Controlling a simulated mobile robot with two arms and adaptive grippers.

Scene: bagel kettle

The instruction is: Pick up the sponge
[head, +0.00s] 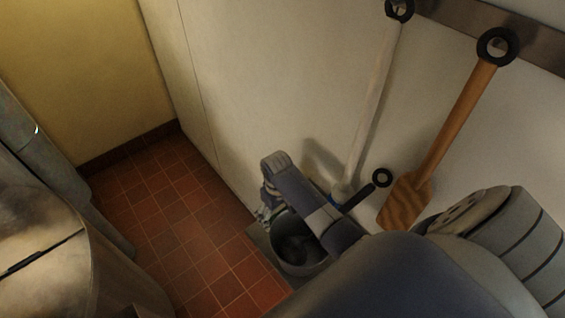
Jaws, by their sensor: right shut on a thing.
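No sponge can be made out in the head view. My right gripper (264,213) shows small and dark at the far end of my right arm, low beside the white wall. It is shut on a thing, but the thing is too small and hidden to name. My arm's own links cover much of the area around it. My left gripper is not in view.
A white-handled tool (372,110) and a wooden paddle (440,140) hang on the white wall (270,70). A black-handled tool (365,194) is beside them. A metal vessel (75,262) stands at lower left. The red tiled floor (180,215) between is clear.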

